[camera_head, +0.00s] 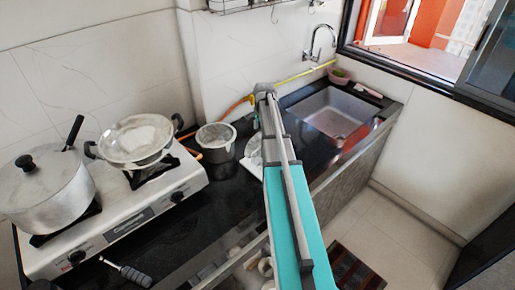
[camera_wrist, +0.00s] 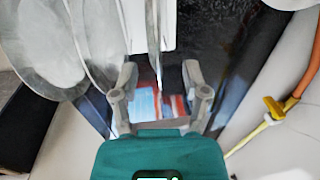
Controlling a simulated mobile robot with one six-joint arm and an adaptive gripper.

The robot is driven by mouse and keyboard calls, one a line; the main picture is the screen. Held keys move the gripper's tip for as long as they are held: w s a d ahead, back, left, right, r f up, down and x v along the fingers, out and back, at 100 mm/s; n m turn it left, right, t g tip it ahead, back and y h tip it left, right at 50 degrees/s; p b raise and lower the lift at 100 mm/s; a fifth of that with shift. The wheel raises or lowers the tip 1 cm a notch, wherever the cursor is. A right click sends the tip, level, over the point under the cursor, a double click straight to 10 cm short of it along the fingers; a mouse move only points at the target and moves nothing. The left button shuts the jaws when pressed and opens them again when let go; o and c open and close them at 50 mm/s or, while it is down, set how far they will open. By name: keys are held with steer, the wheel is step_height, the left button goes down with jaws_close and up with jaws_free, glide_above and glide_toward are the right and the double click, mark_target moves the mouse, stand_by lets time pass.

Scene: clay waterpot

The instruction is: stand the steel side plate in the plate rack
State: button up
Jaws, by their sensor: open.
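In the wrist view, my gripper (camera_wrist: 160,70) is open, with one finger on each side of a thin steel plate (camera_wrist: 154,40) seen nearly edge-on. The plate stands upright between the fingers, with gaps on both sides. This looks like the side plate. Its foot is over a white surface (camera_wrist: 168,25) that seems to be the plate rack. Larger steel plates (camera_wrist: 40,40) stand tilted to the left of the fingers. In the head view, my arm hides my gripper and most of the rack area; only a pale plate and white rack part (camera_head: 253,150) show beside it.
A stove (camera_head: 120,215) with a lidded pot (camera_head: 45,190) and a pan (camera_head: 137,138) stands at left. A small steel pot (camera_head: 215,140) is left of the rack area. The sink (camera_head: 330,112) is at right.

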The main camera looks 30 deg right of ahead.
mark_target(260, 136)
steer(key=shift+f, duration=0.1)
stand_by(0.3)
step_height(260, 136, down, 3)
steer(key=b, duration=0.3)
steer(key=shift+s+a, duration=0.15)
steer(key=shift+f+b, duration=1.05)
steer(key=shift+b, duration=0.1)
jaws_close()
